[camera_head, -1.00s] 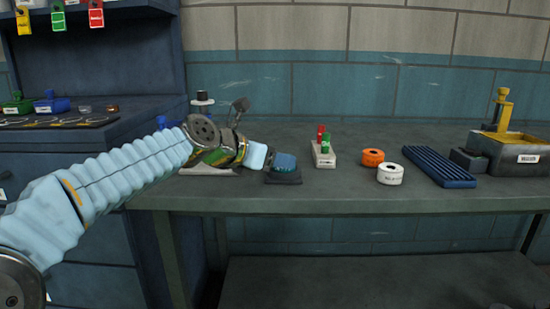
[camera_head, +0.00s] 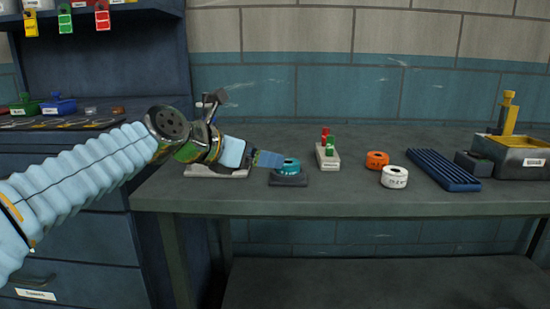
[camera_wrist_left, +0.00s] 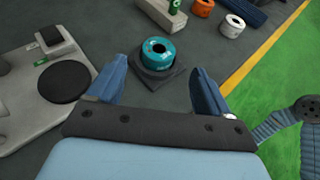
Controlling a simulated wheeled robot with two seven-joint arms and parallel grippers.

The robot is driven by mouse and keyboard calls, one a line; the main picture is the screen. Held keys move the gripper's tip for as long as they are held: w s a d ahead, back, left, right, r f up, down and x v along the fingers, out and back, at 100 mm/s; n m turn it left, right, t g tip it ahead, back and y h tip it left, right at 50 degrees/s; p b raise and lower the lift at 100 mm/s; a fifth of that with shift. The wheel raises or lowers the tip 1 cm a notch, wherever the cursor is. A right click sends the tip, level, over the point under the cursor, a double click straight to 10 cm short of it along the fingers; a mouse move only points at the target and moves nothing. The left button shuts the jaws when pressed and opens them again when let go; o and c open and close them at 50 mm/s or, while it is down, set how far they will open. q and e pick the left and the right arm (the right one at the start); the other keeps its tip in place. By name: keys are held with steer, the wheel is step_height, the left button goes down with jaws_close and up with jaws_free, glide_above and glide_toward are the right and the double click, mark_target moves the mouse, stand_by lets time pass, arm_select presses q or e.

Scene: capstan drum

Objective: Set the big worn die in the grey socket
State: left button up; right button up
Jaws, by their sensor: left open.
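A teal ring-shaped die (camera_head: 288,166) with a dark centre hole and pale marks sits on a dark grey square socket block (camera_head: 289,181) near the table's front edge. It also shows in the left wrist view (camera_wrist_left: 158,52), upright and seemingly seated on the block (camera_wrist_left: 162,83). My left gripper (camera_head: 268,159) is open and empty just left of the die. In the left wrist view its fingers (camera_wrist_left: 159,68) are apart, on the near side of the die and not visibly touching it. An orange ring (camera_head: 377,160) and a white ring (camera_head: 395,177) lie to the right. My right gripper is not in view.
A pale stand with red and green pegs (camera_head: 328,155) stands right of the block. A blue ribbed rack (camera_head: 443,170) and a yellow-rimmed bin (camera_head: 515,155) are further right. A pale fixture (camera_head: 214,173) stands behind my left gripper. The table between them is clear.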

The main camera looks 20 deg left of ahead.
arm_select(q)
steer(key=v, duration=0.5)
steer(key=shift+s, duration=0.2)
